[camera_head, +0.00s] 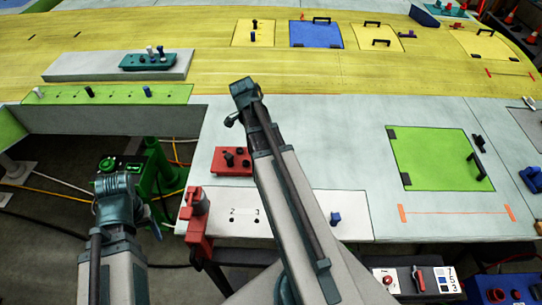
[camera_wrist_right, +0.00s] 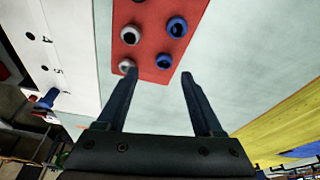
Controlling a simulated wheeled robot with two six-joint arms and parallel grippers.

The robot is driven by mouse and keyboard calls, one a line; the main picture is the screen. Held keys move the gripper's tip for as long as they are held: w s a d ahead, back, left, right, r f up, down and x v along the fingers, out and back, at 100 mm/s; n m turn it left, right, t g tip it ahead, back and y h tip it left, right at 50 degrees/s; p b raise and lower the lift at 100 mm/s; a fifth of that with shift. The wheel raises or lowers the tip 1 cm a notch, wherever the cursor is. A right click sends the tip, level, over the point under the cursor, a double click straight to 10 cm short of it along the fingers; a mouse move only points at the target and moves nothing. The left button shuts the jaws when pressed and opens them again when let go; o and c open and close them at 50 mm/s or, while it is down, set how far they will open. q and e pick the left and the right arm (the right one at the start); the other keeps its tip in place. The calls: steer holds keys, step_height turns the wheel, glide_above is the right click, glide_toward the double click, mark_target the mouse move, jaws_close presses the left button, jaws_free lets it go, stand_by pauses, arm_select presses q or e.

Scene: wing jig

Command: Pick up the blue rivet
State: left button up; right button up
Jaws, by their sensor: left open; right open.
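A red block (camera_wrist_right: 150,45) in the right wrist view holds two blue rivets, an upper one (camera_wrist_right: 176,27) and a lower one (camera_wrist_right: 165,61), beside two pale grey ones (camera_wrist_right: 130,34). My right gripper (camera_wrist_right: 158,73) is open and empty, its fingertips at the near edge of the block, with a grey rivet beside the left finger. In the head view the red block (camera_head: 222,161) is partly behind my right arm. Another blue piece (camera_head: 335,218) stands on the white numbered panel (camera_head: 300,208). My left gripper (camera_head: 117,186) is open, apart, at lower left.
A teal holder (camera_head: 150,61) with several rivets sits on a grey block further back. A green strip (camera_head: 110,95) carries several pegs. A red clamp (camera_head: 197,215) stands at the white panel's left edge. A green hatch panel (camera_head: 440,158) lies to the right.

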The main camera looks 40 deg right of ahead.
steer(key=b+x, duration=0.5)
steer(key=shift+w+d+f, duration=0.15)
steer(key=shift+w, duration=0.15)
jaws_close()
